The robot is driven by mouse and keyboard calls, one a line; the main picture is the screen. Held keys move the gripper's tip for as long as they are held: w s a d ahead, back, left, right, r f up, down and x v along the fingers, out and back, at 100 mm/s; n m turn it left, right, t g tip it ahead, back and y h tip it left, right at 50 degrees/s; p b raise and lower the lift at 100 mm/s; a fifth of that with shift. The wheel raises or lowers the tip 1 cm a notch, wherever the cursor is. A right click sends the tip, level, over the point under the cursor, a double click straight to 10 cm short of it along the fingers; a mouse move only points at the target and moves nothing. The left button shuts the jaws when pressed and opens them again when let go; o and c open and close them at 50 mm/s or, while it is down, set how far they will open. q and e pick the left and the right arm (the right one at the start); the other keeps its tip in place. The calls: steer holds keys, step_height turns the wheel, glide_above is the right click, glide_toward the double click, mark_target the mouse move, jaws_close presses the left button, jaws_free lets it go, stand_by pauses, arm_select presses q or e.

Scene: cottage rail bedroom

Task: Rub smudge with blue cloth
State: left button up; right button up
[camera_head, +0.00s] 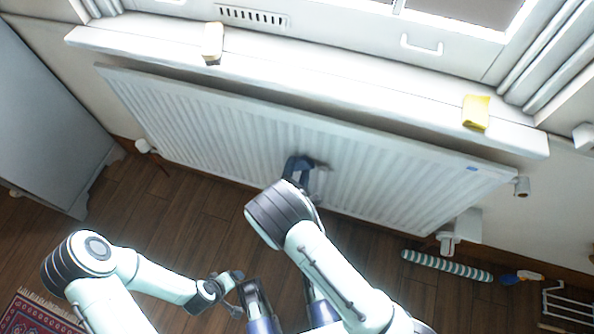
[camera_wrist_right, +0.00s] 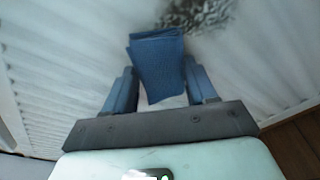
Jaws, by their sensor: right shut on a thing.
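The blue cloth (camera_wrist_right: 158,62) is folded and held between the blue fingers of my right gripper (camera_wrist_right: 160,88). In the head view my right gripper (camera_head: 299,167) is at the front of the white ribbed radiator (camera_head: 400,180), near its middle. The smudge (camera_wrist_right: 196,12) is a dark speckled patch on the radiator, just beyond the cloth's top edge in the wrist view. In the head view part of the smudge (camera_head: 323,166) shows right beside the gripper. Whether the cloth touches the panel is unclear. My left gripper (camera_head: 234,284) is low at the bottom, its jaws unclear.
On the windowsill (camera_head: 340,88) above the radiator lie a cream block (camera_head: 213,43) and a yellow cloth (camera_head: 476,112). A striped roll (camera_head: 447,265), an orange-and-blue item (camera_head: 522,277) and a white rack (camera_head: 568,305) are on the floor at right. A grey cabinet (camera_head: 50,110) stands left.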

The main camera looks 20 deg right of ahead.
mark_target(324, 166)
steer(key=shift+w+d, duration=0.15)
steer(key=shift+w, duration=0.05)
steer(key=shift+s+d+p, duration=0.5)
steer(key=shift+s+d, duration=0.55)
steer(key=shift+d, duration=0.55)
steer(key=shift+s+d+p, duration=0.55)
steer(key=shift+s+d, duration=0.55)
steer(key=shift+d, duration=0.45)
steer(key=shift+s+d+p, duration=0.5)
steer(key=shift+s+d, duration=0.55)
steer(key=shift+d, duration=0.55)
steer(key=shift+w+a, duration=0.55)
steer(key=shift+a, duration=0.3)
steer(key=shift+w+a, duration=0.5)
steer(key=shift+a, duration=0.35)
steer(key=shift+w+a+b, duration=0.25)
steer(key=shift+w+a, duration=0.5)
steer(key=shift+a, duration=0.3)
steer(key=shift+w+a+b, duration=0.3)
steer(key=shift+w+a, duration=0.4)
steer(key=shift+a, duration=0.3)
steer(key=shift+w+a+b, duration=0.25)
steer(key=shift+w+a, duration=0.5)
steer(key=shift+a, duration=0.3)
